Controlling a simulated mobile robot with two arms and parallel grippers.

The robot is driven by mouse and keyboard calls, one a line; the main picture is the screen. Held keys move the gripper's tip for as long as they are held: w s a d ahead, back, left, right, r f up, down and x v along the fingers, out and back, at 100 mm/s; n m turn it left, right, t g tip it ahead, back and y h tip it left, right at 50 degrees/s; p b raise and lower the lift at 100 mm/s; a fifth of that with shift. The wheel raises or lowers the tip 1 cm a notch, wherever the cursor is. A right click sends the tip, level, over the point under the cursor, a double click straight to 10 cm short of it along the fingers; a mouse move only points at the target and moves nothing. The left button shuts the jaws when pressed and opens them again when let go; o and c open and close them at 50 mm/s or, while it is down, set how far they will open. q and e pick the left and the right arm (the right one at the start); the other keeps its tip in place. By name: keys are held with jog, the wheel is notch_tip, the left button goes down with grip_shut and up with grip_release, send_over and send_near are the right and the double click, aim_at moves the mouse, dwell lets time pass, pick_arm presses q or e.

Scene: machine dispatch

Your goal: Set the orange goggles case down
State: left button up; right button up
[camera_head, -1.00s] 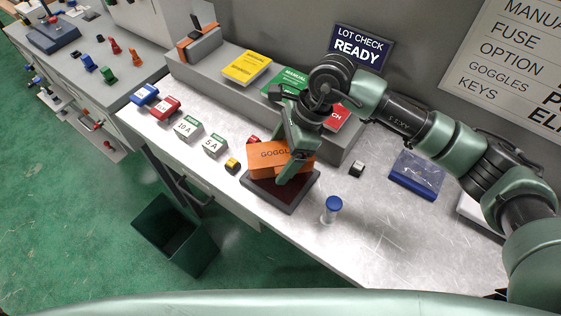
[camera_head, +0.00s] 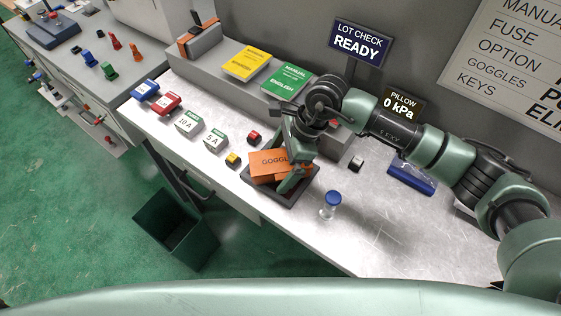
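The orange goggles case (camera_head: 266,163) is low over the dark square tray (camera_head: 262,192), within its outline. It appears to rest there, but its underside is hidden. My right gripper (camera_head: 291,180) comes down over the right part of the case, with a green finger across its front side. It appears shut on the case. The far finger is hidden by the case and the wrist. My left gripper is not in view.
A blue-capped vial (camera_head: 329,206) stands right of the tray. A yellow block (camera_head: 233,159) and a red block (camera_head: 254,137) are close by on the left. Manuals (camera_head: 246,63) lie on the grey ledge behind. A green bin (camera_head: 176,229) stands on the floor.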

jog(key=shift+r, duration=0.1)
jog(key=shift+r+p, duration=0.25)
jog(key=shift+p, duration=0.1)
jog(key=b+v, duration=0.4)
jog(key=v, duration=0.6)
jog(key=shift+w+d+b, duration=0.1)
jog(key=shift+d+b, duration=0.05)
jog(key=shift+b, duration=0.2)
jog(key=shift+v, duration=0.85)
